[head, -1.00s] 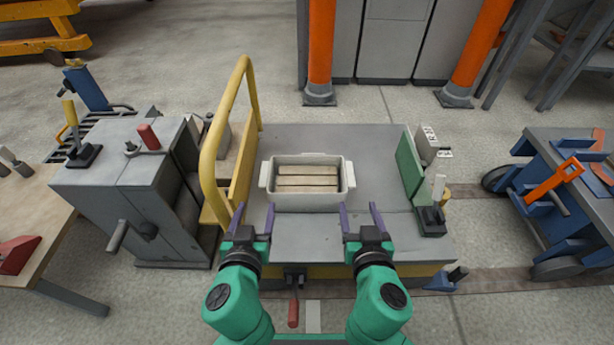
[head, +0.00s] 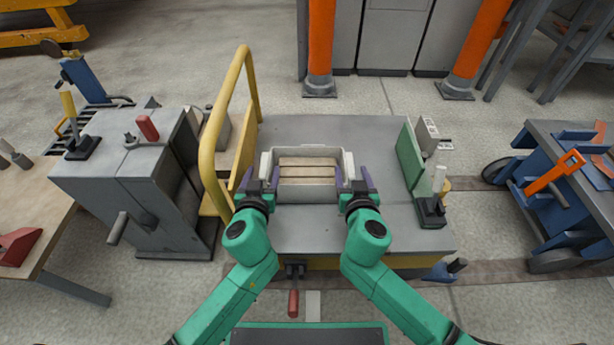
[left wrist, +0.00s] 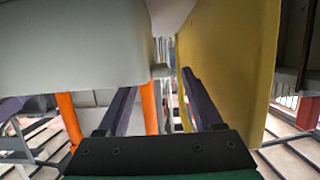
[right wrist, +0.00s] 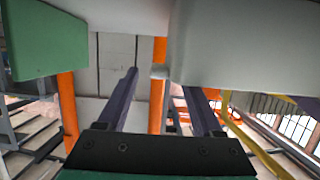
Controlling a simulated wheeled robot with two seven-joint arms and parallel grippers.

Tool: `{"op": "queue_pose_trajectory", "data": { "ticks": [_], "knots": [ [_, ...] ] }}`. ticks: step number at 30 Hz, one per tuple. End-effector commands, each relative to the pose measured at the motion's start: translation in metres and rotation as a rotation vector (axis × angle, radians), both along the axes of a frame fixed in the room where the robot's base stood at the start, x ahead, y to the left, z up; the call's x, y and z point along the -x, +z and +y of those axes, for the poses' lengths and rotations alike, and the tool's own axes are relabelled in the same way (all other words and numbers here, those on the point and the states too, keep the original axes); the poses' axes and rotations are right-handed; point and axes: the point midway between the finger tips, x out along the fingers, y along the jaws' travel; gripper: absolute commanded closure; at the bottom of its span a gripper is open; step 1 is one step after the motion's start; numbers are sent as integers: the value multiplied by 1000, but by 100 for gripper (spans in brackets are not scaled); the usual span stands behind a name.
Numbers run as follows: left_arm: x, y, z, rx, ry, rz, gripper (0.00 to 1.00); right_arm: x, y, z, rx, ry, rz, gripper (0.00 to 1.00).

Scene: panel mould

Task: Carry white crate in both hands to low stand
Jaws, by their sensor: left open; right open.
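The white crate (head: 307,195) stands upright on the grey top of a low platform, with several wooden boards inside. My left gripper (head: 259,178) is open at the crate's left end. In the left wrist view its fingers (left wrist: 160,95) are spread below the crate's handle, with the crate wall (left wrist: 75,50) on the left. My right gripper (head: 352,180) is open at the crate's right end. In the right wrist view its fingers (right wrist: 165,95) are spread around the handle's line, with the crate wall (right wrist: 245,45) on the right. I cannot tell whether either gripper touches the crate.
A yellow rail (head: 213,140) rises close to my left gripper. A green plate (head: 409,165) stands on the platform's right side. The platform top (head: 330,128) is clear behind the crate. A grey machine block (head: 125,180) is at left, a blue cart (head: 560,190) at right.

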Motion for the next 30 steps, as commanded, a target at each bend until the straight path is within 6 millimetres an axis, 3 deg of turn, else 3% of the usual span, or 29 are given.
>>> {"op": "queue_pose_trajectory", "data": {
  "ticks": [6, 17, 22, 30],
  "knots": [
    [-32, -9, 0, -1, 1, -2, 32, -32, -9, 0, -1, 0, -2, 32],
    [-38, -11, 0, 1, 0, 0, 32, -38, -11, 0, -1, 1, 0, 32],
    [-38, -11, 0, 1, 0, 0, 98, -38, -11, 0, -1, 1, 0, 98],
    [-38, -12, 1, 0, 1, 0, 100, -38, -12, 0, -1, 0, 0, 100]
  ]
}}
